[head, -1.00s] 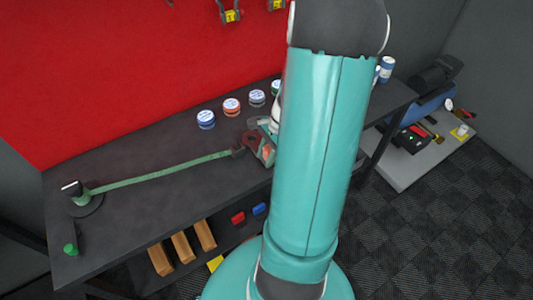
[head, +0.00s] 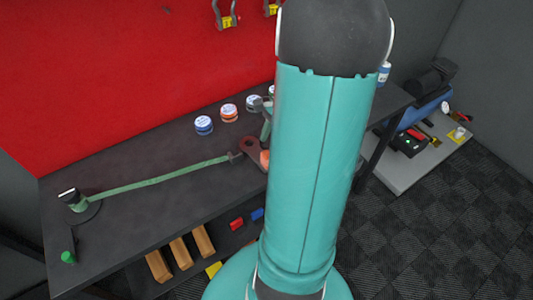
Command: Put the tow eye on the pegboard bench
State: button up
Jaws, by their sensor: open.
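The tow eye (head: 250,144), a dark red piece with a ring-shaped end, is on the dark top of the pegboard bench (head: 150,204), beside the end of the green strap. Its right part is hidden behind my arm. My gripper (head: 265,122) is mostly hidden behind my teal arm. A grey and teal part of it shows just above and behind the tow eye. It is open; its fingertips cannot be made out clearly. A small orange patch shows right of the ring, and I cannot tell what it belongs to.
A green ratchet strap (head: 160,173) lies across the bench. Several round tins, including a blue-sided one (head: 204,125), stand along the back by the red pegboard (head: 110,70). Wooden blocks (head: 180,252) sit below the front edge. A grey platform (head: 405,165) stands right.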

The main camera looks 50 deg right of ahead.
jog(key=w+v, duration=0.1)
jog(key=v, duration=0.4)
jog(key=w+a+r+n+h, duration=0.2)
jog(key=a+r+n, duration=0.25)
jog(key=a, duration=0.35)
jog(key=w+a+r+n+h, duration=0.1)
jog(key=w+a+r+n, duration=0.1)
jog(key=a+r+n, duration=0.4)
jog(key=s+a+r+n+t, duration=0.2)
jog(key=a+n, duration=0.3)
jog(key=a, duration=0.3)
jog(key=s+a+r+n+t+h, duration=0.1)
jog(key=s+a+n+t, duration=0.1)
jog(key=a+n, duration=0.4)
jog(key=a, duration=0.2)
jog(key=shift+s+a+r, duration=0.15)
jog(key=shift+a+r, duration=0.25)
jog(key=c, duration=0.4)
jog(key=shift+a, duration=0.2)
